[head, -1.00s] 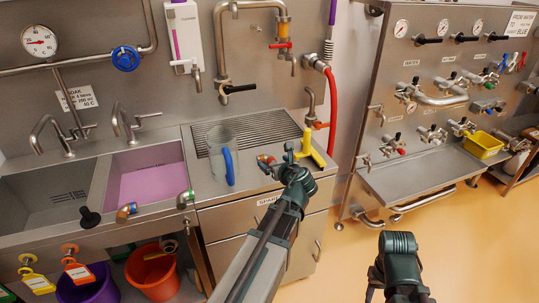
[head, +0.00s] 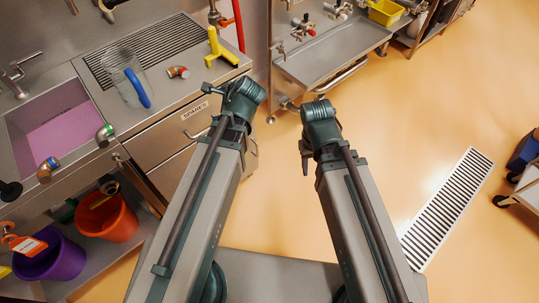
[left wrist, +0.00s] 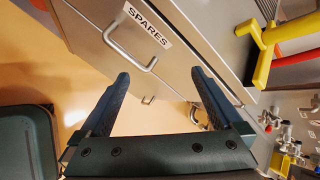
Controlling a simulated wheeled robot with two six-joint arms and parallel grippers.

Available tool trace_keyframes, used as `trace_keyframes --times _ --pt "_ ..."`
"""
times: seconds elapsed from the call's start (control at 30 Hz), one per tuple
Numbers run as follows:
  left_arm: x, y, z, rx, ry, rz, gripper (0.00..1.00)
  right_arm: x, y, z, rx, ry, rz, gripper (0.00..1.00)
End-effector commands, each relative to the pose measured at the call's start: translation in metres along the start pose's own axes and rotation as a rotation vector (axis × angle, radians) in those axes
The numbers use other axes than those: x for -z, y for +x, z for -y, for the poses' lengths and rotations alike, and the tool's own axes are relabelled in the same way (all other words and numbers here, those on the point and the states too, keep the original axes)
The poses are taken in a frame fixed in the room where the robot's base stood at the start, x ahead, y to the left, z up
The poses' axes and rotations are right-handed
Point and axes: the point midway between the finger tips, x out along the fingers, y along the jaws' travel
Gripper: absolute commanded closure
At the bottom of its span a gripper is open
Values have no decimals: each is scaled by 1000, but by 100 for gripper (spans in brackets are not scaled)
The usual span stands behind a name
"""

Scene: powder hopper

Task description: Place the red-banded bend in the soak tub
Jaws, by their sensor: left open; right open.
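The red-banded bend (head: 178,72), a short metal elbow, lies on the steel counter between a clear jug and a yellow fitting. A basin of pink liquid (head: 50,132), which looks like the soak tub, is sunk in the bench at left. My left gripper (head: 236,92) is open and empty, off the counter's front edge, right of the bend and apart from it. In the left wrist view its two fingers (left wrist: 160,95) are spread before the SPARES drawer; the bend is not seen there. My right gripper (head: 318,126) is open over the floor, holding nothing visible.
A green-banded bend (head: 105,135) and a blue-banded bend (head: 47,170) are at the basin's front edge. The clear jug (head: 126,76) with a blue handle and the yellow fitting (head: 219,48) flank the red-banded bend. Orange (head: 108,220) and purple (head: 52,258) buckets stand below.

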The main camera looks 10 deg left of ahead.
Motion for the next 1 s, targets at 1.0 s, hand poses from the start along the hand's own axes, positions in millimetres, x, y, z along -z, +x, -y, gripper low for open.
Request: trace_keyframes --times 1.0 --pt "145 -127 -147 -750 -1036 -52 0 0 -7 -1 0 0 0 50"
